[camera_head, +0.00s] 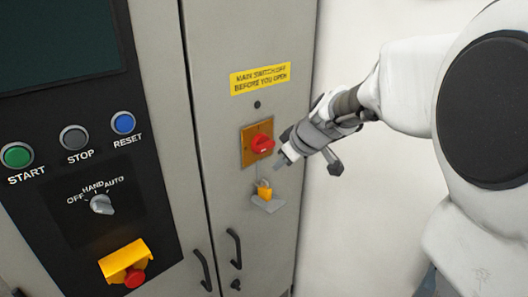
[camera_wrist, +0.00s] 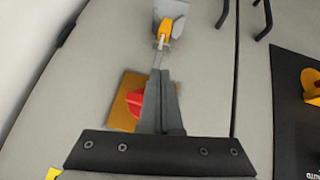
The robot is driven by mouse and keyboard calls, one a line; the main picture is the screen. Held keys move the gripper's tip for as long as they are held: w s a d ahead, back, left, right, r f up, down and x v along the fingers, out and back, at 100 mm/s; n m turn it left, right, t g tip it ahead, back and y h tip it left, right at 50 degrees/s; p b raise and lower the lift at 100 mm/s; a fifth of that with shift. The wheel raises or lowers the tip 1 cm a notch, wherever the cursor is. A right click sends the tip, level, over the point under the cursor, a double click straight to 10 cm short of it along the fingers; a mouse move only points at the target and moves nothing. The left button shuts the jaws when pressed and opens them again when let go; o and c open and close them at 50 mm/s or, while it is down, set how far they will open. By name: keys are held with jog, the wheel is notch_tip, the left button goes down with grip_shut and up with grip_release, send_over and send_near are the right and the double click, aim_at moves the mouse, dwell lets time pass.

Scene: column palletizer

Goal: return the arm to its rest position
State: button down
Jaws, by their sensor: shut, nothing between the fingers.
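My gripper (camera_head: 281,160) is shut and empty, in front of the cabinet door just right of the red main switch. In the wrist view my gripper (camera_wrist: 161,75) points towards the padlock, its fingers together. The red switch knob (camera_head: 262,144) sits on an orange-brown plate (camera_head: 248,154); the knob also shows in the wrist view (camera_wrist: 134,103), partly hidden by the fingers. A yellow padlock (camera_head: 264,191) is below the switch, at a small grey bracket (camera_head: 270,205). I cannot tell whether the fingers touch anything. My arm reaches in from the right, bent.
The grey cabinet (camera_head: 225,120) fills the left and middle. Black door handles (camera_head: 234,247) stick out low on it. A control panel with buttons (camera_head: 74,137), a selector (camera_head: 101,204) and a red emergency stop (camera_head: 134,277) is at the left. A white wall (camera_head: 350,220) lies behind my arm.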

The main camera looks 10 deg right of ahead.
jog(key=s+d+m+g+h, duration=0.1)
jog(key=s+m+h, duration=0.2)
jog(key=s, duration=2.4)
jog(key=m, duration=0.5)
jog(key=shift+s+r+g, duration=0.25)
jog(key=shift+s+g, duration=0.1)
jog(key=shift+g, duration=0.05)
